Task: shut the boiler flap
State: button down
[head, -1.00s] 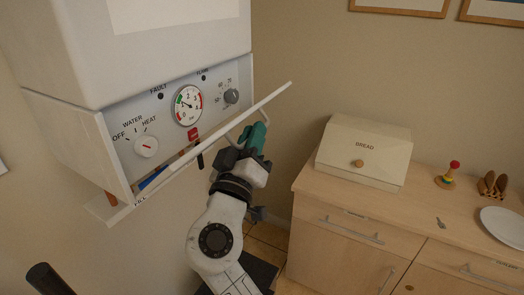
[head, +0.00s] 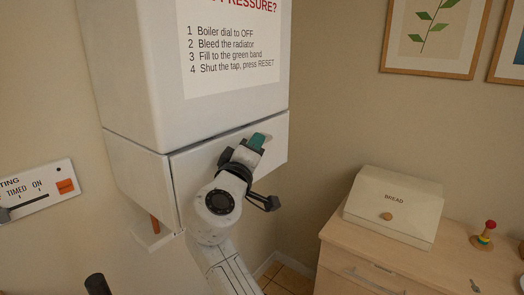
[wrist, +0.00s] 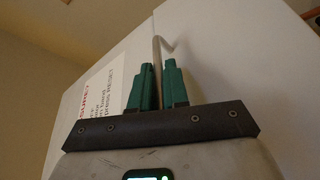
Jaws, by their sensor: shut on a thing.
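The boiler flap (head: 190,176) is a white panel on the lower front of the white boiler (head: 135,85). It stands up across the control panel, so the dials and gauge are hidden. It looks about flush with the boiler front; any thin gap along its top edge is hard to judge. My gripper (head: 257,141), with green fingers, is at the flap's upper right part. In the wrist view the fingers (wrist: 157,88) are shut around the flap's thin, pale bar handle (wrist: 159,52). My arm hides the flap's lower middle.
A white control strip with an orange switch (head: 65,186) is on the wall at left. A copper pipe (head: 155,225) shows below the boiler. A bread box (head: 395,205) and a ring toy (head: 484,236) stand on the wooden cabinet (head: 340,232) at right.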

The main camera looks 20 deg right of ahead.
jog(key=shift+w+a+r+n, duration=0.15)
jog(key=shift+w+a+n, duration=0.15)
jog(key=shift+n, duration=0.1)
jog(key=c, duration=1.2)
grip_release()
jog(key=b+v, duration=0.2)
jog(key=v, duration=0.8)
jog(key=shift+s+b, duration=0.3)
jog(key=shift+b, duration=0.1)
jog(key=shift+a, duration=0.15)
